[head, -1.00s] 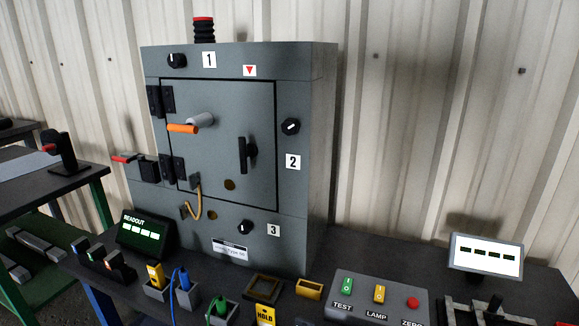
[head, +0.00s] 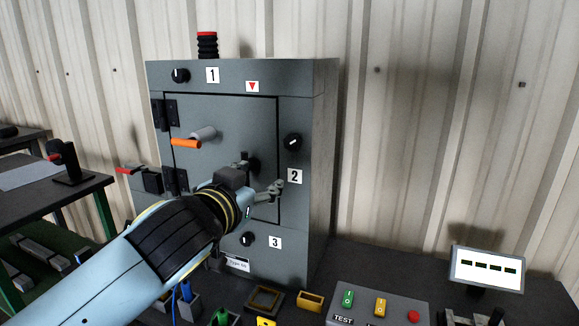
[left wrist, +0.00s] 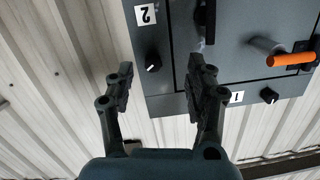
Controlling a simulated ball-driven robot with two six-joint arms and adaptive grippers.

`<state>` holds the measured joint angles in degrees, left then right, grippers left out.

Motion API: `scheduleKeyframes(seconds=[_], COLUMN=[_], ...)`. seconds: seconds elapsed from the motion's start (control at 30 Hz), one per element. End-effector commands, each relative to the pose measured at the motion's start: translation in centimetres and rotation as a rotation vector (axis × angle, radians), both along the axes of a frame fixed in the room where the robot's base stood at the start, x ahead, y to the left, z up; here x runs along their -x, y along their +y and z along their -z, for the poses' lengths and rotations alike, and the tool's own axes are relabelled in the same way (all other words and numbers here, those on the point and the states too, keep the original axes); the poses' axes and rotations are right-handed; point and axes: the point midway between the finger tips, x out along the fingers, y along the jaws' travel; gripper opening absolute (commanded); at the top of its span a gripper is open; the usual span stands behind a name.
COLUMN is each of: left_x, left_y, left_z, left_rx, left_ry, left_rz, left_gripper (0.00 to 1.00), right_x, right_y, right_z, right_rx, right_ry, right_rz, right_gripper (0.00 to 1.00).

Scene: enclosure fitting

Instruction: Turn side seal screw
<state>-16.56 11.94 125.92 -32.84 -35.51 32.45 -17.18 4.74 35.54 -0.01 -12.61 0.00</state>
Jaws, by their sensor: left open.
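The side screw (head: 292,142) is a round black knob with a white mark, right of the cabinet door, above label 2 (head: 295,176). My left gripper (head: 258,172) is open in front of the door's right part, below and left of that screw. In the left wrist view, which is upside down, the screw (left wrist: 153,62) shows between the two open fingertips (left wrist: 160,75), with nothing held. Contact does not show. Similar screws sit by label 1 (head: 180,76) and label 3 (head: 247,239). My right gripper is not in view.
The grey cabinet (head: 320,150) stands on the dark bench against a ribbed wall. An orange-tipped handle (head: 186,143) sticks out of the door. A button box (head: 365,300) and a display (head: 487,265) stand at the right. My left arm hides the cabinet's lower left.

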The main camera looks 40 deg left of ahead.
Motion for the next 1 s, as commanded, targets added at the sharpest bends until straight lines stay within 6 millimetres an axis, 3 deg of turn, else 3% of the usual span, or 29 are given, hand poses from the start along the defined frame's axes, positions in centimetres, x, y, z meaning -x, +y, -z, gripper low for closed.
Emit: scheduleKeyframes(seconds=[0.1, 0.2, 0.7, 1.0], left_x=[-1.6, -2.4, -10.9, -12.4], left_y=[-0.5, -0.7, 1.4, 1.7], left_z=[-2.6, -3.3, -3.3, -3.1], left_rx=[-0.028, -0.035, -0.032, -0.033], left_ry=[-0.113, -0.144, -0.142, -0.141], left_rz=[0.048, 0.063, 0.062, 0.063], left_gripper=[0.55, 0.55, 0.55, 0.55], right_x=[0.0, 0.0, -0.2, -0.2], right_y=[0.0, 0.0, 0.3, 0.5], right_z=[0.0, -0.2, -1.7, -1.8], right_rx=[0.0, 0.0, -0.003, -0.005], right_ry=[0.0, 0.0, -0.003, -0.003], right_rz=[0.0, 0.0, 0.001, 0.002], right_gripper=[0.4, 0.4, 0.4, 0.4])
